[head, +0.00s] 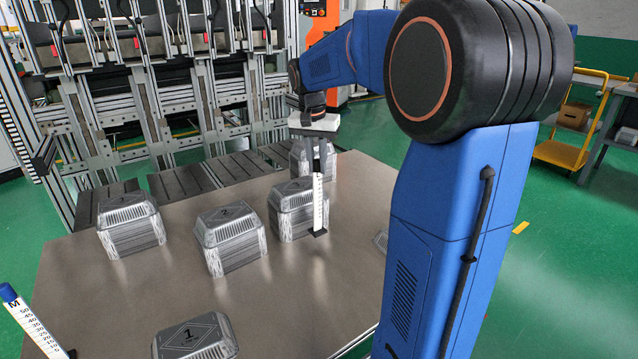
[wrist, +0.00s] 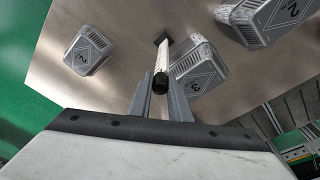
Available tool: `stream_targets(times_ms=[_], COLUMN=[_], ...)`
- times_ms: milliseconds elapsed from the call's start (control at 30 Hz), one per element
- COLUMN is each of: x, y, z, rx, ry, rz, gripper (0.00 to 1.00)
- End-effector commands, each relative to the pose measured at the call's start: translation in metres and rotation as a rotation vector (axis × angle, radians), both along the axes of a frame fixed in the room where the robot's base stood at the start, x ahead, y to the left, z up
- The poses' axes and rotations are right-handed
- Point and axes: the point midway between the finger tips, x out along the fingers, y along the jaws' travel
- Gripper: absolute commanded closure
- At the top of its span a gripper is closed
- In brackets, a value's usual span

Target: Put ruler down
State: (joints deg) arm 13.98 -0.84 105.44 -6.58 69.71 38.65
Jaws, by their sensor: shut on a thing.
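The ruler (head: 318,203) is a narrow white upright strip with dark markings and a black foot. My gripper (head: 318,152) is shut on its upper end, over the metal table (head: 120,290). In the wrist view the ruler (wrist: 162,62) is seen from above between the two grey fingers (wrist: 159,100), with its black foot pointing at the tabletop. I cannot tell whether the foot touches the table. In the head view the ruler stands close beside a foil tray stack (head: 290,215) marked 3. It also shows in the wrist view (wrist: 192,68).
Another white ruler with a blue top (head: 28,320) leans into view at the lower left. Foil stacks stand at left (head: 135,235), middle (head: 233,245), back (head: 310,160) and front (head: 195,340). Bare table lies in front of the held ruler. A machine frame (head: 150,110) borders the back.

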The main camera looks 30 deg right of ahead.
Motion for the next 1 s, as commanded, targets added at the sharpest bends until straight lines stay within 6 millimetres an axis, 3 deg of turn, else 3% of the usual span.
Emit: stream_targets(times_ms=[433,800,833,900,1000], x=[0.000,0.000,0.000,0.000,0.000], y=[0.000,0.000,0.000,0.000,0.000], z=[-0.041,-0.045,-0.045,-0.045,-0.045], rx=[0.000,0.000,0.000,0.000,0.000], ry=[0.001,0.000,0.000,0.000,0.000], rz=[0.000,-0.001,-0.001,-0.001,-0.001], gripper=[1.00,1.00,0.81,0.64,0.64])
